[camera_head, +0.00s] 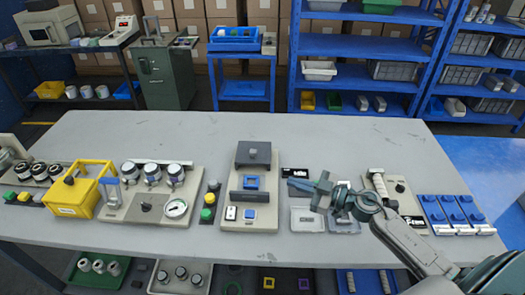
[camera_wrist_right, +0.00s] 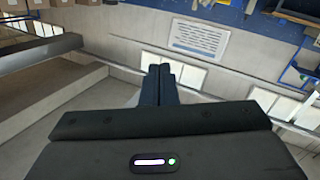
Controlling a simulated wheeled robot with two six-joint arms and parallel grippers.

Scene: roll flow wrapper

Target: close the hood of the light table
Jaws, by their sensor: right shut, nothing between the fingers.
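The light table seems to be the pale grey unit (camera_head: 228,190) at the middle of the worktable, though its parts are small. A dark grey hood-like block (camera_head: 253,154) with a round knob sits at its back. A blue square piece (camera_head: 250,183) lies in front of it, with a dark bar (camera_head: 250,197) across the unit. I cannot tell the hood's exact angle. My right gripper (camera_head: 294,184) is shut and empty, to the right of the unit and apart from it, pointing left. Its shut fingers (camera_wrist_right: 159,76) also show in the right wrist view. My left gripper is out of view.
A yellow box (camera_head: 77,198) and a gauge panel (camera_head: 145,210) stand to the left. A clear tray (camera_head: 306,218) lies below my right gripper. Blue blocks (camera_head: 452,213) stand at the right. The table's back strip (camera_head: 330,130) is clear.

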